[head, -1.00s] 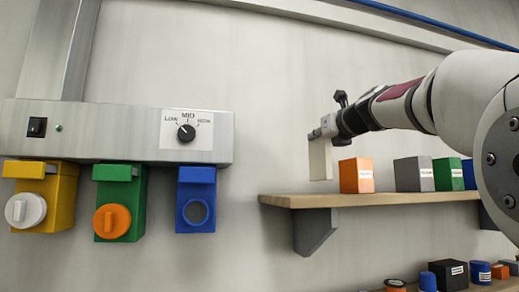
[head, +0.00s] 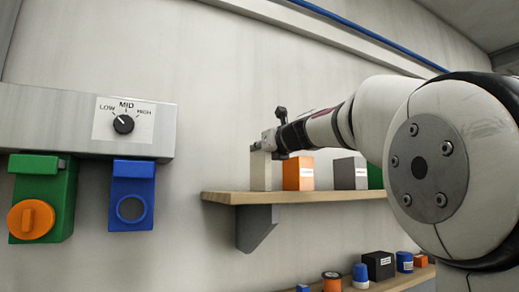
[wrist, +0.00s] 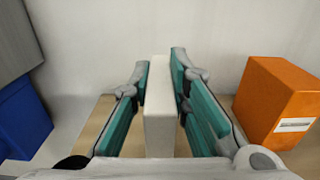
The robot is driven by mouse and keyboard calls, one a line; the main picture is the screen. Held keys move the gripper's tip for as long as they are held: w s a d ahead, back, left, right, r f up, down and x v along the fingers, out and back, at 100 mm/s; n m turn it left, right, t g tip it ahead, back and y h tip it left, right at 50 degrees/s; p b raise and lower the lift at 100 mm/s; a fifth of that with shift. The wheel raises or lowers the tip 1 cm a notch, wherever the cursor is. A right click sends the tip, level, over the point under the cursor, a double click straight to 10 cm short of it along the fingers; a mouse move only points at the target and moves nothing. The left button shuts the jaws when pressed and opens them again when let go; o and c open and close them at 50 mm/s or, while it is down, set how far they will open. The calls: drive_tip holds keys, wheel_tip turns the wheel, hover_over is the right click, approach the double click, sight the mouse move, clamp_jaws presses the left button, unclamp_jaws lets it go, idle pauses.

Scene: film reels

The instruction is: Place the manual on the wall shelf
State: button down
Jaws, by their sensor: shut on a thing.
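The manual (head: 261,172) is a thin cream-white block standing upright at the left end of the wall shelf (head: 300,197). In the wrist view the manual (wrist: 159,110) is between the teal finger pads of my gripper (wrist: 160,85). My gripper (head: 265,147) is shut on its upper part, coming from the right in the head view. The manual's lower edge appears at the shelf's top surface; I cannot tell whether it bears its weight. The wooden shelf also shows beneath it in the wrist view (wrist: 95,128).
An orange box (head: 298,173) stands just right of the manual, with a small gap, and a grey box (head: 350,173) beyond it. A metal panel with a dial (head: 124,124) and a blue holder (head: 132,195) are left of the shelf. Small items sit on a lower ledge.

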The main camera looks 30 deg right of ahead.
drive_tip(key=c, duration=1.5)
unclamp_jaws()
drive_tip(key=shift+c, duration=0.2)
drive_tip(key=shift+r, duration=0.1)
drive_tip(key=s+b, duration=0.1)
drive_tip(key=s, duration=1.1)
